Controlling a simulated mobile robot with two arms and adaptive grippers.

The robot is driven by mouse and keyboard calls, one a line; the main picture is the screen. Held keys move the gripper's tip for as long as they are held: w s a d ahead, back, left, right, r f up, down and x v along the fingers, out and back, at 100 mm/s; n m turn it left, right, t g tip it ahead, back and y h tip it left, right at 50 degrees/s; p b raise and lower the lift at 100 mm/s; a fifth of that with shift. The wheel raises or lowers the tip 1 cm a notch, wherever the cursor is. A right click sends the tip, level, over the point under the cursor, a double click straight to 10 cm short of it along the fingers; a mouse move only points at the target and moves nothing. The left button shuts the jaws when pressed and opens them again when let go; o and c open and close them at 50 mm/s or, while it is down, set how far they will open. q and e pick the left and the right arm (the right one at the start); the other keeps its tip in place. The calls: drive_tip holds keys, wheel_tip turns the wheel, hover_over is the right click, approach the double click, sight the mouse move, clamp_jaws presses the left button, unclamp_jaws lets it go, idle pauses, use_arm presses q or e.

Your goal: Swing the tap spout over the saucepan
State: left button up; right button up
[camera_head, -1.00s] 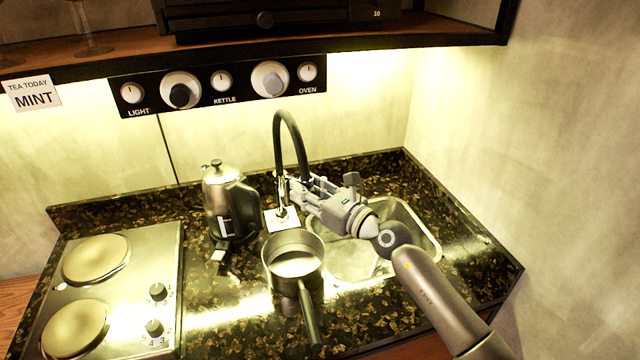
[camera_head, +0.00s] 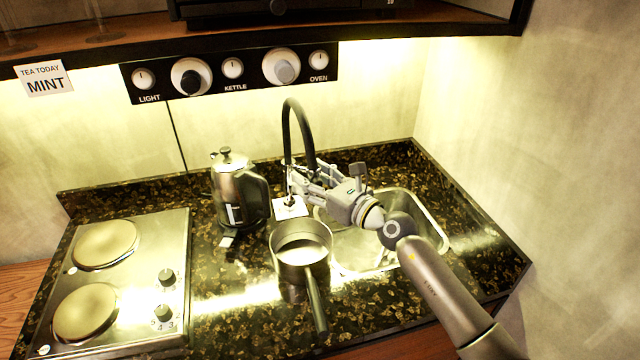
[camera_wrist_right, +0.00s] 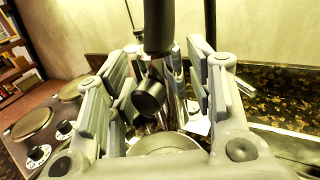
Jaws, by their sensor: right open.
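The tap is a tall black arched spout (camera_head: 304,135) rising behind the sink. Its free end is partly hidden behind my right gripper (camera_head: 294,181) in the head view. In the right wrist view the dark spout (camera_wrist_right: 159,25) hangs between the spread fingers of my right gripper (camera_wrist_right: 160,78). The fingers stand on both sides, open, with gaps visible. The steel saucepan (camera_head: 300,252) stands on the counter left of the sink, in front of the tap, its handle toward me. The spout is behind the saucepan, not over it. My left gripper is not in view.
A steel kettle (camera_head: 228,190) stands left of the tap. A hob (camera_head: 140,275) with two plates is at the left. The sink (camera_head: 436,225) lies under my right arm.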

drive_tip(key=v, duration=1.1)
drive_tip(key=shift+s, duration=0.3)
drive_tip(key=shift+d, duration=0.1)
